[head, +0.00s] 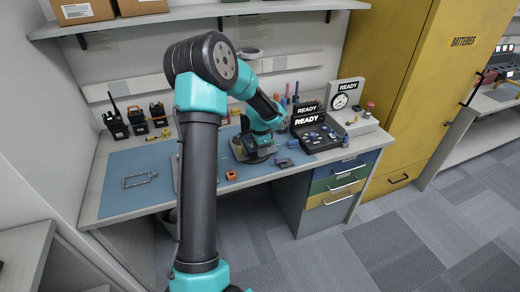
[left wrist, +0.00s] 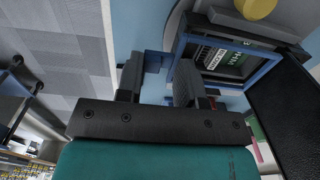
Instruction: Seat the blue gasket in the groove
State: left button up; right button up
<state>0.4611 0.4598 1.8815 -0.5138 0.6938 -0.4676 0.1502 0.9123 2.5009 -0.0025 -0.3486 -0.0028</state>
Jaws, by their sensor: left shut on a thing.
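In the left wrist view my left gripper (left wrist: 156,85) is shut, with a blue piece (left wrist: 154,62) between its two fingers. This piece appears to be part of the blue gasket, whose thin blue edge (left wrist: 225,86) runs along a dark open radio housing. Inside the housing a green circuit board (left wrist: 222,57) shows. I cannot tell whether the gasket lies in the groove or just above it. In the head view my left arm reaches over the blue mat (head: 120,172) and its wrist hides most of the work spot. My right gripper is not in view.
Several handheld radios (head: 137,120) stand at the back left. A grey wire-like frame (head: 140,180) lies on the mat. A small orange part (head: 231,175) is near the front edge.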

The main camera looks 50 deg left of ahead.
pick_arm(q)
jog(key=shift+f, duration=0.45)
dwell(1.1)
jog(key=shift+w+a, duration=0.15)
jog(key=shift+a, duration=0.3)
dwell(0.8)
jog(key=shift+f, duration=0.3)
dwell(0.9)
jog(key=o, duration=1)
jog(key=shift+r, duration=0.1)
notch_tip(320, 180, up, 17)
jog(key=shift+d+r, duration=0.1)
jog(key=shift+d, duration=0.05)
dwell(0.8)
